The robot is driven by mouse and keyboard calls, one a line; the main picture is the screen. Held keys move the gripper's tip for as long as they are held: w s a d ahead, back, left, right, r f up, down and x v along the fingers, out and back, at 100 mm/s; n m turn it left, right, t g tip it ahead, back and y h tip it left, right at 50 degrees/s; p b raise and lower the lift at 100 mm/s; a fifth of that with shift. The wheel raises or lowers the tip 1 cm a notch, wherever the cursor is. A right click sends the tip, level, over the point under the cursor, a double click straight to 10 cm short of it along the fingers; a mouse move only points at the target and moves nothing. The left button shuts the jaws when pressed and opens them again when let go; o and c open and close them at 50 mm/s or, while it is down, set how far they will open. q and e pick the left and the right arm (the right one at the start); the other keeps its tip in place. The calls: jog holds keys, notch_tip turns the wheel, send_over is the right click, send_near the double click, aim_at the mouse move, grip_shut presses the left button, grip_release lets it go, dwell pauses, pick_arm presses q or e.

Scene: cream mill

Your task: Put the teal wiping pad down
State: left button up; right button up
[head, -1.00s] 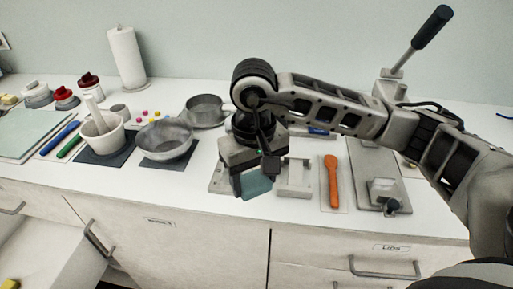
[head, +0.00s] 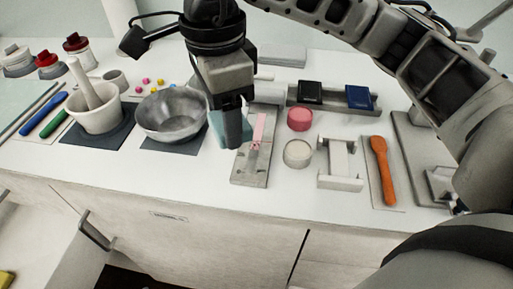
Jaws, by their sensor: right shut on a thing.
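My right gripper (head: 231,128) points down over the counter, between the metal bowl and a grey board. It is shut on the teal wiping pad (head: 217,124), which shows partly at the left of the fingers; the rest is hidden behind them. I cannot tell whether the pad touches the counter or the board. My left gripper is not in view.
The metal bowl (head: 170,116) stands close at left, with a mortar (head: 98,112) beyond it. The grey board (head: 250,172) bears a pink strip. A round white dish (head: 298,153), a white stand (head: 341,166) and an orange spatula (head: 382,168) lie to the right.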

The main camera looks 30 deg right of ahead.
aim_at(223, 139)
jog(key=m, duration=0.2)
jog(key=s+a+m+b, duration=0.1)
jog(key=m, duration=0.1)
jog(key=s+r+m+b, duration=0.1)
jog(key=m, duration=0.2)
jog(key=shift+a, duration=0.25)
jog(key=m, duration=0.2)
jog(key=s+m+b, duration=0.1)
jog(key=m, duration=0.1)
jog(key=shift+r, duration=0.4)
jog(key=w+d+f+p, duration=0.1)
jog(key=w+d+f, duration=0.2)
jog(key=w+d, duration=0.1)
jog(key=w+d+f, duration=0.4)
jog(key=shift+d+f+p, duration=0.1)
jog(key=shift+f+p, duration=0.15)
jog(key=shift+p, duration=0.1)
jog(key=f, duration=0.1)
jog(key=w+d+f, duration=0.1)
jog(key=f, duration=0.1)
jog(key=f+p, duration=0.1)
jog(key=shift+w+d+f, duration=0.2)
jog(key=shift+f, duration=0.65)
jog(key=o, duration=0.9)
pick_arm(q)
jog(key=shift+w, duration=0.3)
